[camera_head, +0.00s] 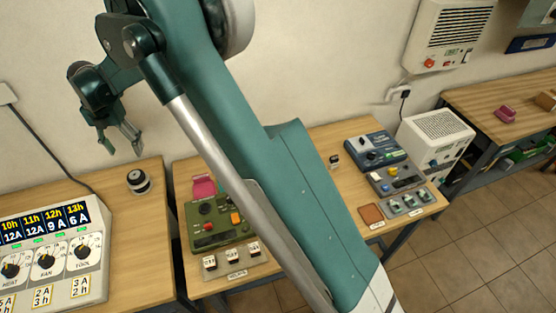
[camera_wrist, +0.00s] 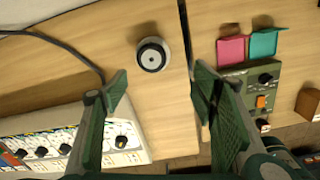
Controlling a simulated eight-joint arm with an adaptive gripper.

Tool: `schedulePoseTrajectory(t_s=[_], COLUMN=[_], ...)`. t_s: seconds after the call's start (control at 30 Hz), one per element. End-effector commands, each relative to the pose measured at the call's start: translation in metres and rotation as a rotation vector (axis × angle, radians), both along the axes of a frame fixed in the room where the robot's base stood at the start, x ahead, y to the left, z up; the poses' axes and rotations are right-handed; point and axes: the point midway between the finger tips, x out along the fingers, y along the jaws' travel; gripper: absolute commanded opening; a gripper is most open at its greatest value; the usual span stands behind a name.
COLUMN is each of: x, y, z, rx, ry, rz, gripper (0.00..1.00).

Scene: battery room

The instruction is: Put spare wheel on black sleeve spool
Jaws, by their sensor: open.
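A short round black-and-white piece (camera_head: 138,181) stands at the back right of the left table. In the wrist view it (camera_wrist: 152,54) shows from above as a pale ring around a dark middle with a light centre. I cannot tell whether it is the spare wheel, the black sleeve spool or both together. A small dark-and-white object (camera_head: 335,161) stands on the middle table, too small to identify. My gripper (camera_head: 121,143) is open and empty, above and to the left of the round piece. In the wrist view my fingers (camera_wrist: 160,84) are spread, the piece beyond their tips.
A white panel with dials (camera_head: 50,255) fills the left table's front. A green device (camera_head: 222,222) and pink holder (camera_head: 204,186) are on the middle table, with a blue device (camera_head: 370,147) at its right. A narrow gap separates these tables. My arm hides part of the middle table.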

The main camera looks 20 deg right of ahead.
Motion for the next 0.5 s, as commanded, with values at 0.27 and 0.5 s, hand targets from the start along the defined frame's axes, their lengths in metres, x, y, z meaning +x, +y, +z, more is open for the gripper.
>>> schedulePoseTrajectory(t_s=[0.27, 0.5], x=[-0.008, -0.022], y=[-0.055, -0.105], z=[0.047, 0.087], rx=[0.031, 0.066], ry=[-0.036, -0.068], rz=[-0.224, -0.44], gripper=[0.58, 0.58])
